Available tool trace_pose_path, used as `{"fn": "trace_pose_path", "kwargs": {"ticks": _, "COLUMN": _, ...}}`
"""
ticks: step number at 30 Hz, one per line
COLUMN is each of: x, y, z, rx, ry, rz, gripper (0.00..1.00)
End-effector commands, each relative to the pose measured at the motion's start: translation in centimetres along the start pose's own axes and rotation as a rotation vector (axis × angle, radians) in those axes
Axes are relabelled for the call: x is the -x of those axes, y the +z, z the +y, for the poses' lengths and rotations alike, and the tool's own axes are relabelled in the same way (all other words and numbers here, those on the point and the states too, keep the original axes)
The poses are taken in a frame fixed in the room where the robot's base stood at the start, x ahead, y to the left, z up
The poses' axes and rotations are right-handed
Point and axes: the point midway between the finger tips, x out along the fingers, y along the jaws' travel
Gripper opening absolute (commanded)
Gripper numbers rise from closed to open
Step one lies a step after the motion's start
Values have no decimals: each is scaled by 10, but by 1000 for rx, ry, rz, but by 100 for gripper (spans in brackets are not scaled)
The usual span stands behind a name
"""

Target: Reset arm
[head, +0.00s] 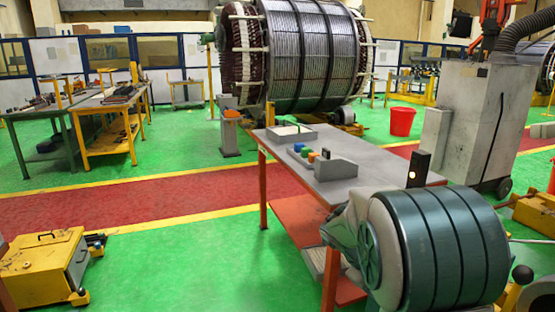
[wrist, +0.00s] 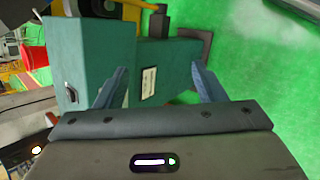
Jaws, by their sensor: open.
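My gripper (wrist: 160,80) shows in the wrist view, with its two blue fingers spread wide apart. Nothing is held between them. Beyond the fingers is a teal box-shaped machine part (wrist: 95,50) with a white label, and it appears apart from them. In the head view I cannot make out my gripper.
A grey-topped table (head: 385,160) holds a tray (head: 292,134), several small coloured pieces and a grey block (head: 336,170). A large stator (head: 300,50), red bucket (head: 402,121) and yellow box (head: 40,265) stand around.

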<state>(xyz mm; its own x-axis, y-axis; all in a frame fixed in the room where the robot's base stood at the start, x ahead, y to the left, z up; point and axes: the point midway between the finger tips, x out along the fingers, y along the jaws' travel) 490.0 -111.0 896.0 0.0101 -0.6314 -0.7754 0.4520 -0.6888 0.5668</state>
Motion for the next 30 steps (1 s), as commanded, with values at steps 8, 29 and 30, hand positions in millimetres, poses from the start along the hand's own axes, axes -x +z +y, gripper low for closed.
{"fn": "trace_pose_path", "kwargs": {"ticks": 8, "x": 71, "y": 76, "z": -27, "rx": -218, "ry": -273, "rz": 151, "gripper": 63}}
{"fn": "trace_pose_path", "kwargs": {"ticks": 29, "x": 169, "y": 169, "z": -95, "rx": -555, "ry": -618, "rz": 379, "gripper": 63}}
{"fn": "trace_pose_path", "kwargs": {"ticks": 30, "x": 169, "y": 169, "z": -95, "rx": -556, "ry": -618, "rz": 379, "gripper": 63}}
